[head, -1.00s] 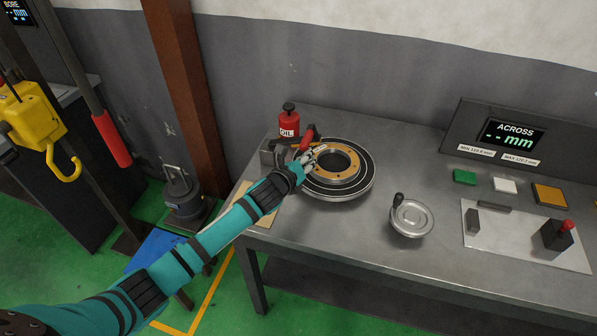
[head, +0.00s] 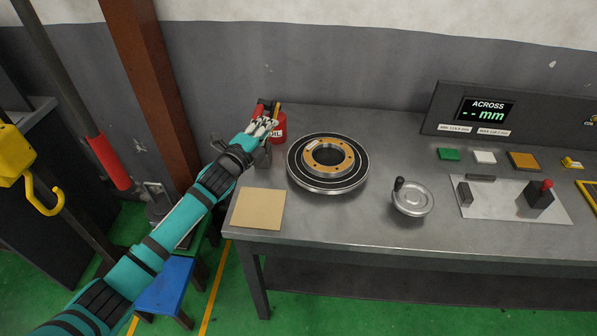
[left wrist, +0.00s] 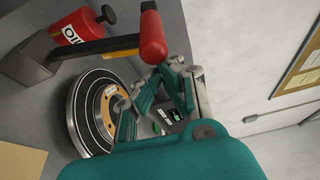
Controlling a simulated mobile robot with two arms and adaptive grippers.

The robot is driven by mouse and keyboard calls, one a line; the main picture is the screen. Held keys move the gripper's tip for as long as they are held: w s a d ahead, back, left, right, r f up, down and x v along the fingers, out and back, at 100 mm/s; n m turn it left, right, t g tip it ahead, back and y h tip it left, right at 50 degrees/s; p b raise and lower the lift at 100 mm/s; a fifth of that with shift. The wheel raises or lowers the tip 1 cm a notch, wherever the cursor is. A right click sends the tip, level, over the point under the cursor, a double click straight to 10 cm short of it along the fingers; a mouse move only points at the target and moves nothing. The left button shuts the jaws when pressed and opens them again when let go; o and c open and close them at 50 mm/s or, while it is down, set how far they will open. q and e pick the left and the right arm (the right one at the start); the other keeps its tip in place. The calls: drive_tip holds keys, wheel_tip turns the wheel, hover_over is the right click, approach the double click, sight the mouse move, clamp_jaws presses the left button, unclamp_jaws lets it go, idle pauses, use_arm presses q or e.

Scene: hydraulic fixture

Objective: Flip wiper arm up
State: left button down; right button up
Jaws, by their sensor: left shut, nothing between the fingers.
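The wiper arm is a dark bar with an orange-yellow strip (head: 276,112) and a red grip (head: 259,109). It rises from a grey block (head: 263,157) at the back left of the table, swung up off the round disc (head: 328,163). In the left wrist view the red grip (left wrist: 152,38) and strip (left wrist: 112,54) show large, with the block (left wrist: 25,66) at the left. My left gripper (head: 263,126) is shut and empty, close beside the red grip; I cannot tell whether they touch. It also shows in the left wrist view (left wrist: 168,78). My right gripper is out of view.
A red oil can (head: 279,124) stands right behind the wiper arm. A tan pad (head: 258,209) lies at the table's front left. A handwheel (head: 412,198) and a lever plate (head: 512,207) are to the right. The disc's top is clear.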

use_arm(q)
drive_tip(key=shift+w+a+r+n+t+b, duration=0.15)
drive_tip(key=shift+a+n+t+b, duration=0.2)
drive_tip(key=shift+a+n, duration=0.65)
drive_tip(key=shift+s+a+r+n+t+b, duration=0.15)
drive_tip(key=shift+a+n+b, duration=0.3)
drive_tip(key=shift+a+n, duration=0.5)
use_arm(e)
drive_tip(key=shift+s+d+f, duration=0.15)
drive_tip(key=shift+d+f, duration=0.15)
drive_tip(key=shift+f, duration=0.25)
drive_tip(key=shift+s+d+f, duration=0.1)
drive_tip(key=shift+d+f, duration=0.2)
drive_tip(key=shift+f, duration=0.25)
use_arm(q)
drive_tip(key=shift+w+a, duration=0.1)
drive_tip(key=shift+a, duration=0.1)
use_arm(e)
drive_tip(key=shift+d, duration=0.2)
